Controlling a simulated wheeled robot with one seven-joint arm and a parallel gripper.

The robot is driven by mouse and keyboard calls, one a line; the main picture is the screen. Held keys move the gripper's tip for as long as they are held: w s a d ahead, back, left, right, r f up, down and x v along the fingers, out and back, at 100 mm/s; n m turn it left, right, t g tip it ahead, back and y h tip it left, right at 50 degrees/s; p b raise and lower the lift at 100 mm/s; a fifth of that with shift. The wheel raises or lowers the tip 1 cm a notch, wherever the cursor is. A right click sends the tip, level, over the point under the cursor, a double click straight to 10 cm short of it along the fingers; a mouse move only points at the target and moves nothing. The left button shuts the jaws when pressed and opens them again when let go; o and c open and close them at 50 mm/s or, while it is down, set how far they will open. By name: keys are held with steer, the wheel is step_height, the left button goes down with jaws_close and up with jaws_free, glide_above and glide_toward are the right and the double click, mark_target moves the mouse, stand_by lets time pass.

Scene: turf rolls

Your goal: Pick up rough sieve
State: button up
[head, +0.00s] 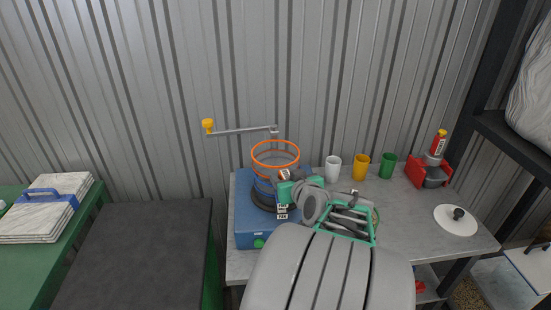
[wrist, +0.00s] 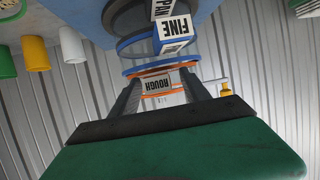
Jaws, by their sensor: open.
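The rough sieve (head: 275,147) has an orange rim and sits on top of the sieve stack on the blue shaker base. In the wrist view its white "ROUGH" tab (wrist: 157,84) shows upside down. My gripper (wrist: 158,92) is open, with one dark finger on each side of this tab. I cannot tell whether the fingers touch it. In the head view my gripper (head: 287,180) is at the front of the stack and hides part of it. The blue-rimmed fine sieve (wrist: 174,44) is beneath the rough sieve, with a pan (wrist: 165,8) lower still.
The blue shaker base (head: 255,232) stands on a grey table (head: 405,225). White (head: 333,168), yellow (head: 361,166) and green (head: 387,165) cups stand to the right. A crank arm with a yellow knob (head: 208,126) extends above left. A red holder (head: 428,172) and white lid (head: 455,221) are farther right.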

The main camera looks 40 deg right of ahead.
steer(key=shift+c, duration=0.5)
jaws_close()
